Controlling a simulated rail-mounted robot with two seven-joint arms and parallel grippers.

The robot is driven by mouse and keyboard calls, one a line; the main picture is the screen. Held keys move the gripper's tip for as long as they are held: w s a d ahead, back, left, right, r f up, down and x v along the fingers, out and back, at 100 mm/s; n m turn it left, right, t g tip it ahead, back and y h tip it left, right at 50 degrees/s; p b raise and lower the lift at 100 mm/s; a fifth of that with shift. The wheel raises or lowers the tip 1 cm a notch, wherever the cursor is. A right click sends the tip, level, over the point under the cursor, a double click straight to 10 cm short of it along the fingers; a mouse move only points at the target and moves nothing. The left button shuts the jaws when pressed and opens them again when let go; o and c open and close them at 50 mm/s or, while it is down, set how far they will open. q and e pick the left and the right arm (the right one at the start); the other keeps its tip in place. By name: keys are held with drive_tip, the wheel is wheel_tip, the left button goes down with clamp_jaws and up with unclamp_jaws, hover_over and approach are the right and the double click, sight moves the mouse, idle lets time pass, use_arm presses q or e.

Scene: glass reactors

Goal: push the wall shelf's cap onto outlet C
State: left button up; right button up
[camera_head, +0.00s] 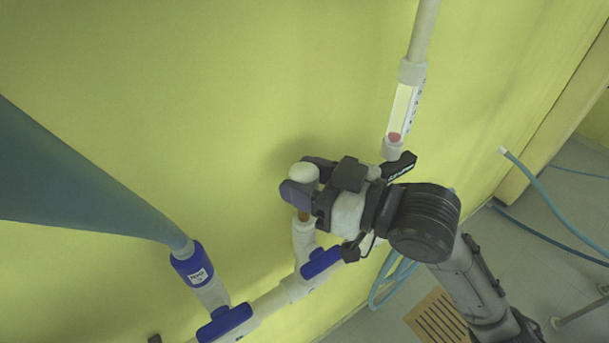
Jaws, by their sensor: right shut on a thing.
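My right gripper (306,180) comes in from the right and is shut on a cream-white cap (303,172), whose rounded top shows between the dark fingers. Right below it a white upright pipe end (304,236) rises from the branched pipework, with a short brown section at its top. This is probably outlet C, but I can read no letter on it. The fingers hide the cap's lower side, so I cannot tell whether cap and outlet touch. My left gripper is out of view.
A blue-collared fitting (193,265) with a wide blue-green hose (85,185) stands at left. Blue valve handles (224,322) sit on the white pipe. A flow meter (403,112) hangs on the yellow wall behind my gripper. Blue hoses (545,195) lie at right.

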drive_tip(key=shift+f+b, duration=0.45)
drive_tip(key=shift+f, duration=0.45)
drive_tip(key=shift+f, duration=0.1)
idle(0.7)
drive_tip(key=shift+f+b, duration=0.4)
drive_tip(key=shift+f, duration=0.45)
drive_tip(key=shift+f, duration=0.1)
idle(0.3)
drive_tip(key=shift+f, duration=0.3)
